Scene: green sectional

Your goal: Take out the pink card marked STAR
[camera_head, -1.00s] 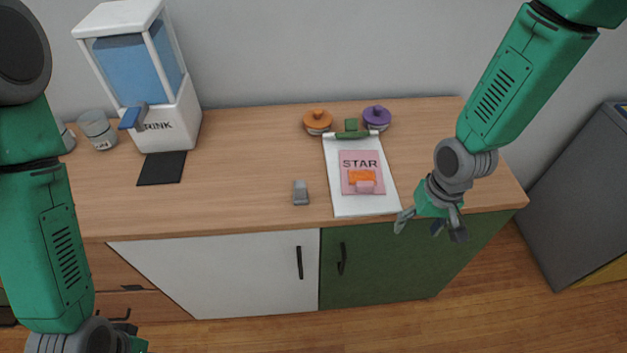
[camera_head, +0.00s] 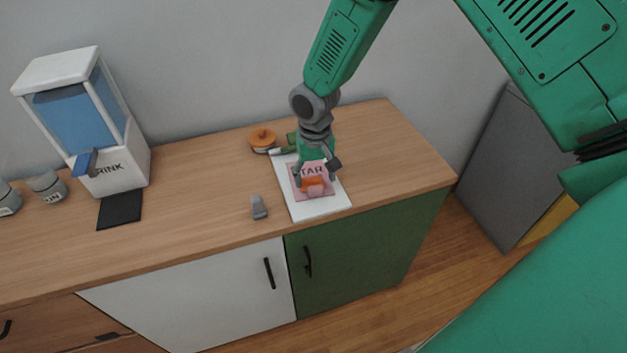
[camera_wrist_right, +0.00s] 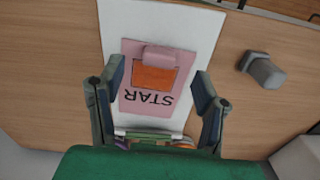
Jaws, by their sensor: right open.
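The pink card marked STAR (camera_head: 302,187) lies on a white clipboard (camera_head: 323,207) on the wooden counter. It has an orange patch and a small raised pink block at its near end. The card also shows in the right wrist view (camera_wrist_right: 131,88), its lettering upside down. My right gripper (camera_head: 317,172) is over the card in the head view, hiding part of the lettering. In the right wrist view its two fingers (camera_wrist_right: 158,90) are apart, on either side of the card, with nothing between them gripped. My left gripper is not in view.
An orange-lidded jar (camera_head: 262,138) stands behind the clipboard. A small grey object (camera_head: 259,207) sits left of it. A drink dispenser (camera_head: 120,165) and black mat (camera_head: 119,209) are further left. The counter between them is clear.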

